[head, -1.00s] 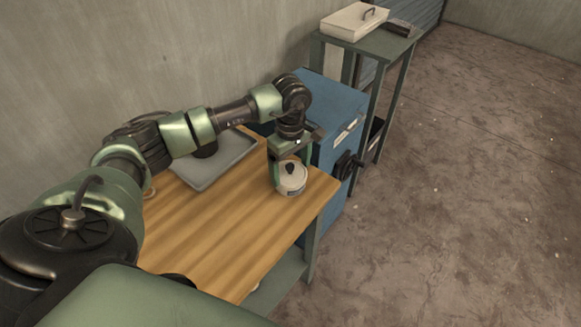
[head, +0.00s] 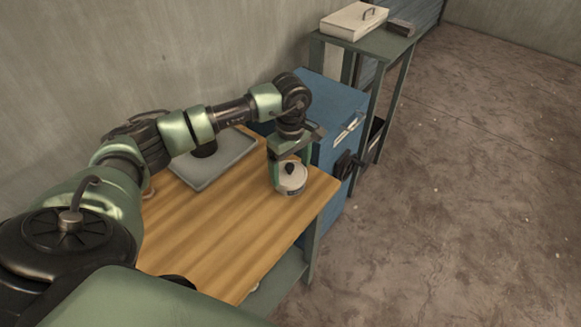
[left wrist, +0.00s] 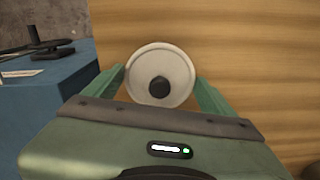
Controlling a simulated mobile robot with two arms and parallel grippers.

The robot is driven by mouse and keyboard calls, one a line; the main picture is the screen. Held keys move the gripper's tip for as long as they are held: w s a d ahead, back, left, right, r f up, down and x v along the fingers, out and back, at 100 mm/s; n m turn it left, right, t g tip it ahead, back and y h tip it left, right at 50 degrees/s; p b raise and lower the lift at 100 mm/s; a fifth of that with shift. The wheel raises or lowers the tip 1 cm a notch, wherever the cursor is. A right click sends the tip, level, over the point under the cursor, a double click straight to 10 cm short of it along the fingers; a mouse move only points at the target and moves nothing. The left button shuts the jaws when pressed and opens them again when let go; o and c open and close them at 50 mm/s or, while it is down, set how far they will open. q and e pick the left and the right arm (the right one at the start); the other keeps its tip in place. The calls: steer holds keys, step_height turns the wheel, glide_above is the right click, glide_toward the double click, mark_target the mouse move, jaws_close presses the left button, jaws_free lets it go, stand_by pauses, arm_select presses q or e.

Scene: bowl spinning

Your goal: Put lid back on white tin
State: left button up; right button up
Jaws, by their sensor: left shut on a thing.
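A round white lid (head: 294,181) with a black knob is near the right end of the wooden worktable (head: 235,222). The white tin (head: 291,193) shows only as a narrow side with a dark band below the lid; whether the lid is fully seated is too small to tell. My left gripper (head: 289,175) points down with one finger on each side of the lid, shut on it. In the left wrist view the lid (left wrist: 176,68) lies between the green fingers (left wrist: 160,82) and hides the tin. My right gripper is not in view.
A grey tray (head: 205,176) lies at the back of the worktable by the wall. A blue cabinet (head: 336,105) stands just beyond the table's far end. A tall green stand (head: 372,45) holds a pale box (head: 350,22). The table's front half is clear.

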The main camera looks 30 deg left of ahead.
arm_select(q)
steer(key=shift+f+b, duration=0.15)
steer(key=shift+b, duration=0.35)
stand_by(1.0)
steer(key=o, duration=1.3)
steer(key=shift+r+p, duration=1.95)
steer(key=shift+r, duration=1.6)
